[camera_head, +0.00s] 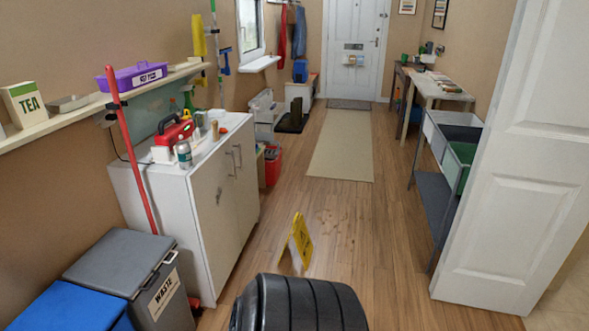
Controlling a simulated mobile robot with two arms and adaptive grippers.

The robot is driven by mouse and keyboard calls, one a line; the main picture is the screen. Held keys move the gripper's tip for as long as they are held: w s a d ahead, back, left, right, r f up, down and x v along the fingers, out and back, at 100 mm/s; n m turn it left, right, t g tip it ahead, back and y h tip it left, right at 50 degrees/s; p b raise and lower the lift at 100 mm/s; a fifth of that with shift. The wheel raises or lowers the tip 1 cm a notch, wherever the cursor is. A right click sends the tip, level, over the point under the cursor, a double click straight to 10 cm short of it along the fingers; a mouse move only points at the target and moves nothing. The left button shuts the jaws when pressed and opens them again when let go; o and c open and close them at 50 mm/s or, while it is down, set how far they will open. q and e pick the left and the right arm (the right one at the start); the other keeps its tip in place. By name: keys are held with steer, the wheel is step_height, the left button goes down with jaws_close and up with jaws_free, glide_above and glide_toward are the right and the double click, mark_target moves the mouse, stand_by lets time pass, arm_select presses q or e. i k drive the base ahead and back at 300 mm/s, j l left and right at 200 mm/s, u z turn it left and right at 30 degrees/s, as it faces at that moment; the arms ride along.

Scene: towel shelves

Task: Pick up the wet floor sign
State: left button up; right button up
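The yellow wet floor sign (302,241) stands on the wooden floor in the head view, just beyond a large black ribbed shape at the bottom edge. It is upright in an A-shape, and a paler panel shows at its left. The black shape stands close in front of it in the picture, but the sign's visible part is clear. Neither of my grippers is in view.
A white cabinet (226,190) and a grey waste bin (125,268) stand to the left. A red bucket (272,166) is behind the cabinet. A white door (522,150) stands open at right. Floor is free between the sign and the beige runner (341,147).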

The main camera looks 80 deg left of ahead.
mark_target(302, 238)
steer(key=u, duration=2.8)
